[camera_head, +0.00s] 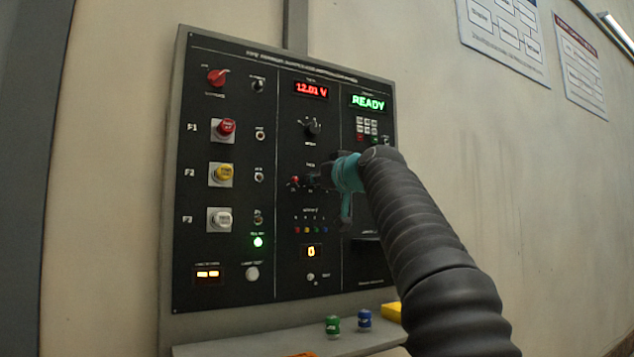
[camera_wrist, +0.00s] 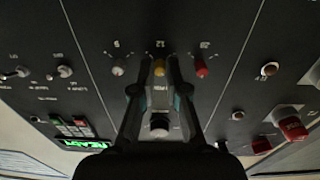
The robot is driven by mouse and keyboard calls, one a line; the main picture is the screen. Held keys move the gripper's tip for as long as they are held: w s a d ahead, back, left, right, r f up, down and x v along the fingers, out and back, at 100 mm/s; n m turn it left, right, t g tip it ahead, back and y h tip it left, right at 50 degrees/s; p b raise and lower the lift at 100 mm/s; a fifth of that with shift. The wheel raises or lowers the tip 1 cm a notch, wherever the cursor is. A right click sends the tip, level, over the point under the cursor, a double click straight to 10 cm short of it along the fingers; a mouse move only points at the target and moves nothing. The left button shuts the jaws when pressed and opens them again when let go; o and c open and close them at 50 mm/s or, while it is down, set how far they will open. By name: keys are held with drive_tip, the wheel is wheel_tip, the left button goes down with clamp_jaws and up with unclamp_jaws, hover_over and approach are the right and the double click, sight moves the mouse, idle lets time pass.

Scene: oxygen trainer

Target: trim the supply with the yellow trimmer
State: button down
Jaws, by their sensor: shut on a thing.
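The yellow trimmer (camera_wrist: 160,67) shows in the wrist view as the middle one of a row of three small knobs, between my two fingertips. My gripper (camera_wrist: 159,62) is shut on it, with a fingertip on each side. In the head view my gripper (camera_head: 322,177) reaches the middle of the panel and hides the yellow trimmer. A red trimmer (camera_wrist: 202,68) and a pale grey trimmer (camera_wrist: 117,69) stand on either side, apart from the fingers. The supply display (camera_head: 311,90) reads 12.01 V in red.
The black panel (camera_head: 285,270) carries a READY display (camera_head: 368,102), a black knob (camera_head: 313,128), a red rotary switch (camera_head: 216,77) and red, yellow and white fuse caps at left. A green cap (camera_head: 332,325) and a blue cap (camera_head: 364,319) stand on the shelf (camera_head: 250,345) below.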

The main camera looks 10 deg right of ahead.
idle(0.3)
drive_tip(key=c, duration=1.2)
unclamp_jaws()
drive_tip(key=shift+s, duration=0.1)
drive_tip(key=v, duration=1.1)
drive_tip(key=shift+s, duration=0.4)
drive_tip(key=shift+d, duration=0.1)
